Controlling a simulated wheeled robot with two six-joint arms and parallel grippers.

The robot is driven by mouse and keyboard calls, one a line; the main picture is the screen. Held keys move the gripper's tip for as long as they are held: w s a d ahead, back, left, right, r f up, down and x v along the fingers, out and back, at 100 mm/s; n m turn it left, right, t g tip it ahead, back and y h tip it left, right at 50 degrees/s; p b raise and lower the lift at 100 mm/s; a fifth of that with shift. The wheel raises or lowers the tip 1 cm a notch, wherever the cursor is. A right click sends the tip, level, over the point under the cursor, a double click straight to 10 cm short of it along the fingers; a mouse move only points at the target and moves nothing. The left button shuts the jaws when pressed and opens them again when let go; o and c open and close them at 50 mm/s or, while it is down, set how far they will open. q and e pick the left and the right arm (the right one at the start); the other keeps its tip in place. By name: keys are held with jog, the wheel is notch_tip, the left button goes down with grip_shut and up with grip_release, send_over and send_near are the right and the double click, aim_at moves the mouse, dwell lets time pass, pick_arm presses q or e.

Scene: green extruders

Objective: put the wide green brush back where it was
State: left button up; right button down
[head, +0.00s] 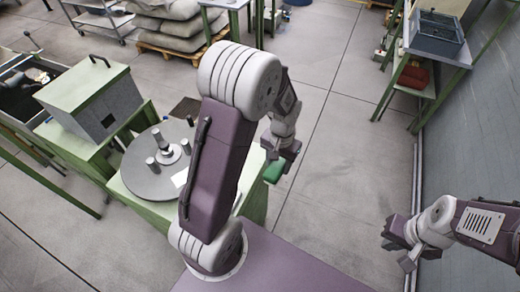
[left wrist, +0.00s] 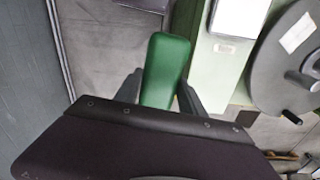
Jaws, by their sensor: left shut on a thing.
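The wide green brush (head: 274,171) is in my left gripper (head: 283,150), to the right of the green table's edge in the head view. In the left wrist view, the green brush (left wrist: 166,66) reaches out between the two dark fingers of the left gripper (left wrist: 160,92), which is shut on it. Its bristles cannot be made out. My right gripper (head: 398,246) is empty at the lower right, with its fingers apart.
A green table (head: 136,205) carries a round grey plate (head: 150,181) with several small cylinders. A green-and-grey box (head: 92,92) stands behind it. A shelf rack (head: 433,60) stands by the right wall. The floor (head: 335,165) between table and wall is clear.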

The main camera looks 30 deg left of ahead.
pick_arm(q)
jog(key=shift+n, duration=0.6)
jog(key=w+a+f+p, duration=0.1)
jog(key=a+f+p, duration=0.1)
jog(key=a, duration=0.3)
jog(key=w+a+f+p, duration=0.2)
jog(key=a+f, duration=0.1)
jog(key=a, duration=0.3)
jog(key=w+a+f+p, duration=0.1)
jog(key=a+f+p, duration=0.1)
jog(key=a, duration=0.4)
jog(key=shift+w+f, duration=0.3)
jog(key=shift+a+f, duration=0.1)
jog(key=shift+f+p, duration=0.25)
jog(key=shift+p, duration=0.1)
notch_tip(320, 180, down, 3)
jog(key=shift+f+p, duration=0.15)
jog(key=shift+p, duration=0.4)
jog(key=shift+w+f, duration=0.1)
jog(key=shift+f, duration=0.1)
